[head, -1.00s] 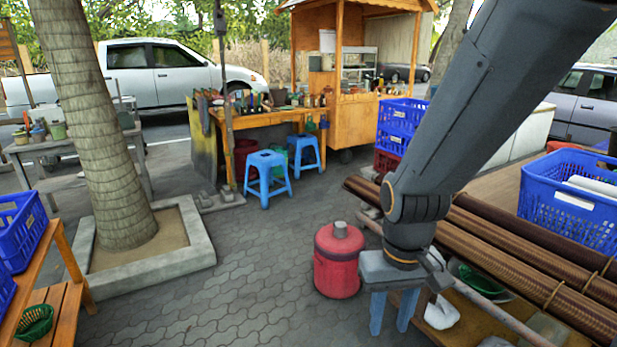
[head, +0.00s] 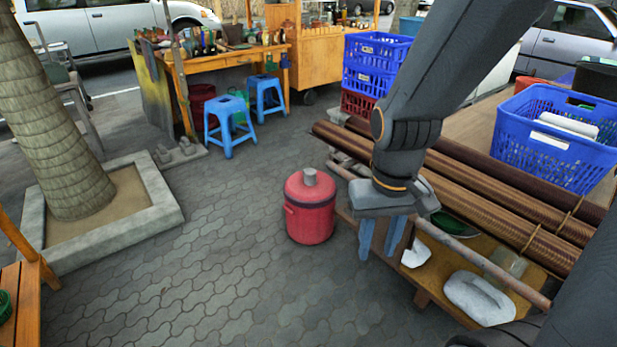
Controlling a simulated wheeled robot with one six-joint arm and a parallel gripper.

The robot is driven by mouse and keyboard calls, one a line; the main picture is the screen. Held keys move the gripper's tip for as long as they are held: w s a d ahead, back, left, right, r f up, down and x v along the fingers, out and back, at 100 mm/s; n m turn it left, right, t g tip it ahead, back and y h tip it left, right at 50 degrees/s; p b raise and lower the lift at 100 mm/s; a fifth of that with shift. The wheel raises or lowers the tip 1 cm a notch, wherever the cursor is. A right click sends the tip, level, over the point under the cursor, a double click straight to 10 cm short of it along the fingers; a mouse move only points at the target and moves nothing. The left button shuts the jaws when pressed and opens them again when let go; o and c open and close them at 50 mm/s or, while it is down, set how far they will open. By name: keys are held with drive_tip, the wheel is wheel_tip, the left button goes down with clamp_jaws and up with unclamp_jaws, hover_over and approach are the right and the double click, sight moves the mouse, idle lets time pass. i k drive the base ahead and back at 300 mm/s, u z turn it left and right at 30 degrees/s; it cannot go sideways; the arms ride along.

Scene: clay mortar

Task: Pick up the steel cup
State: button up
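The steel cup (head: 309,178) appears to be the small grey metal cylinder standing on the lid of a red drum-shaped cooler (head: 310,218) in the middle of the head view. It is too small to tell whether it is upright or upside down. My gripper (head: 380,258) hangs to the right of the cooler and lower in the picture than the cup. Its two blue fingers point down and stand apart, with nothing visible between them. The cup is not hidden by my arm.
A wooden bench with rolled brown mats (head: 480,205) lies behind and right of my gripper. A blue crate (head: 555,140) stands on the right. Blue stools (head: 229,125) stand farther back. A tree planter (head: 150,190) is on the left. The paving (head: 210,255) between is clear.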

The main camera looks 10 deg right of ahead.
sight(310, 175)
drive_tip(key=u, duration=0.6)
drive_tip(key=i, duration=1.85)
drive_tip(key=z, duration=0.7)
drive_tip(key=i, duration=0.5)
drive_tip(key=z, duration=0.4)
